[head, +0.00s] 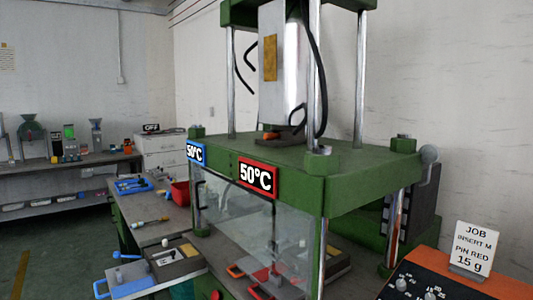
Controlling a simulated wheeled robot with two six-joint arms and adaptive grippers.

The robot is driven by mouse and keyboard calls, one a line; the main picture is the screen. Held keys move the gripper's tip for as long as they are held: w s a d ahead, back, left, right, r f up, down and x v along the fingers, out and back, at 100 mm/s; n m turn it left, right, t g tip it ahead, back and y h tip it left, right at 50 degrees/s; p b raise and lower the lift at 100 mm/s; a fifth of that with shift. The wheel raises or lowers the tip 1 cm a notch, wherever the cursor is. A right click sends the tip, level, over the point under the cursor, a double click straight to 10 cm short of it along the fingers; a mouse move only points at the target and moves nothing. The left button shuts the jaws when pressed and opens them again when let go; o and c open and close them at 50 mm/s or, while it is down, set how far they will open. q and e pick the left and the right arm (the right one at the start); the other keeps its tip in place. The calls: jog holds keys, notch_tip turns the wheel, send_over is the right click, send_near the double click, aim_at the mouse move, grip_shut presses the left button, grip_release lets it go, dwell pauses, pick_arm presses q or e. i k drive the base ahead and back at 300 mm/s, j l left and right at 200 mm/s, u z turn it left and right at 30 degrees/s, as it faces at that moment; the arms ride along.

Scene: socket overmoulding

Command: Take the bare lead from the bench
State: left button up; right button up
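I cannot make out the bare lead for certain in the head view. The grey bench (138,208) stands left of the green press. A small slim item with an orange end and a pale bluish end (150,222) lies on it, too small to identify. A blue tray or tool (133,185) with small parts lies toward the bench's far end. Neither of my grippers is in view.
The green press (290,160) with a clear guard (240,215) fills the middle. A red bin (180,193) stands beside it. Mould blocks with a blue handle (127,280) sit at the front. An orange unit (440,280) holds a job card (473,248) at right.

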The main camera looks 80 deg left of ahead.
aim_at(142, 224)
jog(key=k+l, duration=0.1)
jog(key=k, duration=1.1)
jog(key=u, duration=0.45)
jog(key=k+u, duration=0.1)
jog(key=u, duration=1.15)
jog(key=k+j+u, duration=0.1)
jog(key=u, duration=0.35)
jog(key=j+u, duration=0.1)
jog(key=u, duration=0.3)
